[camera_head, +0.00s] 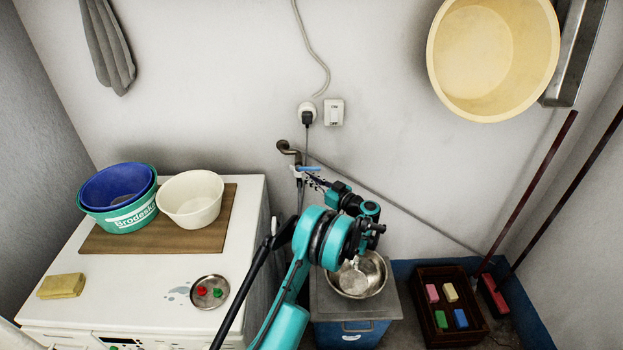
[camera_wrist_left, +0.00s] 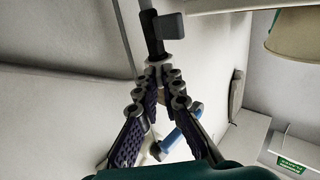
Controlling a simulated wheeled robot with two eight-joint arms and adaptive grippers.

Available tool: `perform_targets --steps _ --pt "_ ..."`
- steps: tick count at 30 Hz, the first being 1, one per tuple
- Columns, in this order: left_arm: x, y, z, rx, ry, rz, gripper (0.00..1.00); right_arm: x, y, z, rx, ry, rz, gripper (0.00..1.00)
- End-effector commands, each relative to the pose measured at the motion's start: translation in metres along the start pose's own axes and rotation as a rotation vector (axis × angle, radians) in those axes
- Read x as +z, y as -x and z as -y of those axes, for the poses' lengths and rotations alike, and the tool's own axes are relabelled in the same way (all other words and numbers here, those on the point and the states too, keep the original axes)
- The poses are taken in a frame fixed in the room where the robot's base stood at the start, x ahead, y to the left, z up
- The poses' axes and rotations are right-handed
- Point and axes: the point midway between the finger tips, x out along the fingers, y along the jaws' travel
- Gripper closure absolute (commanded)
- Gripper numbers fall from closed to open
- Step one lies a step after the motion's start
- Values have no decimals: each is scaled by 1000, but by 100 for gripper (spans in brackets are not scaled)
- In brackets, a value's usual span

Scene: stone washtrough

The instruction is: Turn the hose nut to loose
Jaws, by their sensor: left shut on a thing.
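The wall tap (camera_head: 286,147) has a blue lever (camera_head: 308,168). Below it the grey hose (camera_head: 301,199) hangs from the tap's outlet. My left gripper (camera_head: 312,180) reaches the tap from the right, its fingers at the hose connection. In the left wrist view, my left gripper (camera_wrist_left: 162,78) has its fingertips closed around the pale hose nut (camera_wrist_left: 157,66), and the dark hose end (camera_wrist_left: 152,32) runs on beyond it. The blue lever (camera_wrist_left: 181,136) shows behind the fingers. The nut is mostly hidden by the fingers, and its turn cannot be told. My right gripper is not in view.
A white washing machine (camera_head: 130,285) stands left, bearing bowls (camera_head: 190,197), a yellow sponge (camera_head: 61,286) and a small metal dish (camera_head: 209,279). A metal basin (camera_head: 374,275) lies below my left arm. A crate (camera_head: 432,338) stands at right. A yellow tub (camera_head: 490,60) hangs above.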

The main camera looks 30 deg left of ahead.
Motion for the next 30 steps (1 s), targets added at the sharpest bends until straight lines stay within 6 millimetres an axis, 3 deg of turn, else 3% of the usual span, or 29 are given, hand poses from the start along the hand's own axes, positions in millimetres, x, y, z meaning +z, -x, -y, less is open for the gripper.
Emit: perform_targets --steps 30 --pt "0 -8 28 505 0 0 100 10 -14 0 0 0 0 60"
